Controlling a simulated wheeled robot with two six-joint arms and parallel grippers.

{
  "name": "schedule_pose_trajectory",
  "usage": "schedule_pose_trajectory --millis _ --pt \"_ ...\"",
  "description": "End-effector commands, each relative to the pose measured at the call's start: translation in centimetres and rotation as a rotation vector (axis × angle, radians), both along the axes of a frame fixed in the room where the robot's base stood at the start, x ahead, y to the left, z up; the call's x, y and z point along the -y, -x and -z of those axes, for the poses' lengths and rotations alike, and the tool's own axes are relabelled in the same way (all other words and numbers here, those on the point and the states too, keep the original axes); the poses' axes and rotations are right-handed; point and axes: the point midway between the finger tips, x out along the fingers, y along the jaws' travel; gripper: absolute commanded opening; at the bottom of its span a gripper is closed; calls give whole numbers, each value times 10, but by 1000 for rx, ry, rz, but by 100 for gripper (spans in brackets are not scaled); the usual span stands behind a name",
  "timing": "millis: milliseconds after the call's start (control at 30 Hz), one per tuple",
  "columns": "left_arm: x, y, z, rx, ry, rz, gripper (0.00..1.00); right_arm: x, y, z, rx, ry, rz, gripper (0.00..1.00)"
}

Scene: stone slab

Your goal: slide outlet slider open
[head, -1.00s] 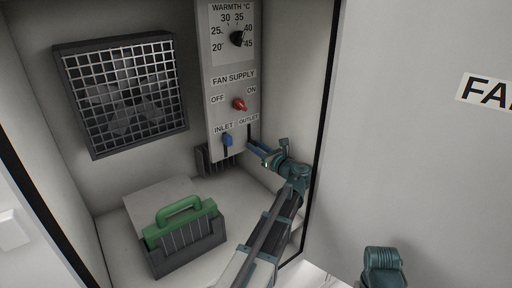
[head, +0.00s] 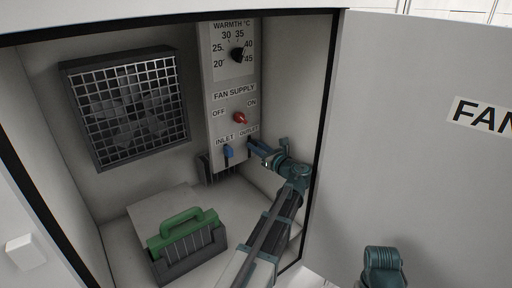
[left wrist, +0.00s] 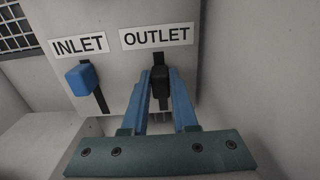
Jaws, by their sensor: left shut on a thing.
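The outlet slider (left wrist: 159,82) is a dark knob just below the OUTLET label (left wrist: 157,36) in the left wrist view. My left gripper (left wrist: 160,92) has its two blue fingers on either side of this knob and is shut on it. In the head view the left gripper (head: 256,146) reaches the lower right of the control panel (head: 216,110) and hides the slider. The blue inlet slider (left wrist: 82,78) stands to the left, near the upper end of its slot.
A red fan supply knob (head: 240,118) and a dark warmth dial (head: 237,54) are higher on the panel. A fan grille (head: 128,100) is on the back wall. A green-handled block (head: 187,230) stands on the cabinet floor. The open door (head: 420,150) is at right.

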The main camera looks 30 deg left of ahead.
Motion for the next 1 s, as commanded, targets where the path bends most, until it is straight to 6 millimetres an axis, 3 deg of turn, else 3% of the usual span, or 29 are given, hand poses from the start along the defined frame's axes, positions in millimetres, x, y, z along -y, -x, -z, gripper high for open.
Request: schedule_pose_trajectory --millis 33,100,433,467,600,1000 --pt "0 0 -15 0 0 1 0 0 0 -14 0 0 0 50" --pt "0 0 -19 0 0 1 0 0 0 -19 0 0 0 50" --pt "0 -1 -18 0 -7 2 0 0 0 -17 0 0 0 50" --pt "0 -1 -18 0 -7 2 32 0 0 -17 0 0 0 50" --pt "0 -1 -18 0 -4 1 57 0 0 -17 0 0 0 50" --pt "7 3 -17 -1 -1 3 57 0 0 -16 0 0 0 50"
